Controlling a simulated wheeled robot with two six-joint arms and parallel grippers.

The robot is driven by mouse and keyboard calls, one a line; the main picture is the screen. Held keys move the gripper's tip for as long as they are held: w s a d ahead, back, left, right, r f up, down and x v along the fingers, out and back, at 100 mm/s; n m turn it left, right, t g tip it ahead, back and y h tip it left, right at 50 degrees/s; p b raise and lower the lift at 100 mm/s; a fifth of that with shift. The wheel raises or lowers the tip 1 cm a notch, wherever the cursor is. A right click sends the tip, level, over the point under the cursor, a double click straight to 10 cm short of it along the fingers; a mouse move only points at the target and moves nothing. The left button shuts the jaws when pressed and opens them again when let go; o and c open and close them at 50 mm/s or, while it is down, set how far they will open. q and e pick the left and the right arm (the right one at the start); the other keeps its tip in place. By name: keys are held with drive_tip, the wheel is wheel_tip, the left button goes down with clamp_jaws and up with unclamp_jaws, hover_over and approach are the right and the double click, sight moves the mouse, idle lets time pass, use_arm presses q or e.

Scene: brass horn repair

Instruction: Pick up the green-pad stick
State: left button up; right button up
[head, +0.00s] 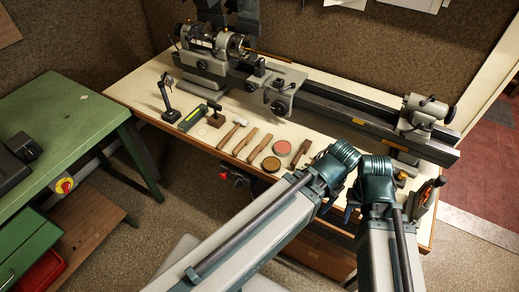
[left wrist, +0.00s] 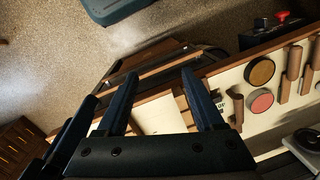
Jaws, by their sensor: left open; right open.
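Several wooden stick-like tools lie on the cream bench top. In the head view, two pale sticks (head: 244,141) (head: 259,146) lie left of two round tins, and a darker brown one (head: 300,153) lies right of them. I cannot make out a green pad on any of them. My left gripper (left wrist: 160,88) is open in the left wrist view, with nothing seen between its fingers; the brown stick (left wrist: 236,106) lies right of them. In the head view my right gripper (head: 380,207) is open beside the left, partly hidden by its own arm. Both are near the bench's front edge.
A lathe (head: 330,98) runs along the back of the bench. A green table (head: 75,125) stands left across a floor gap.

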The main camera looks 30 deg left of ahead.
use_arm(q)
drive_tip(key=n+t+h, duration=0.1)
drive_tip(key=n+t, duration=0.2)
drive_tip(key=t, duration=0.2)
approach(259, 146)
drive_tip(key=b+x, duration=0.1)
drive_tip(key=b, duration=0.1)
drive_tip(key=b+x, duration=0.2)
drive_tip(key=b, duration=0.1)
drive_tip(key=b+x, duration=0.2)
drive_tip(key=shift+a+f+b, duration=0.15)
drive_tip(key=shift+a+b, duration=0.15)
drive_tip(key=shift+b, duration=0.1)
drive_tip(key=b+x, duration=0.5)
drive_tip(key=shift+w+d+f, duration=0.2)
drive_tip(key=shift+d, duration=0.05)
drive_tip(key=shift+r, duration=0.1)
clamp_jaws()
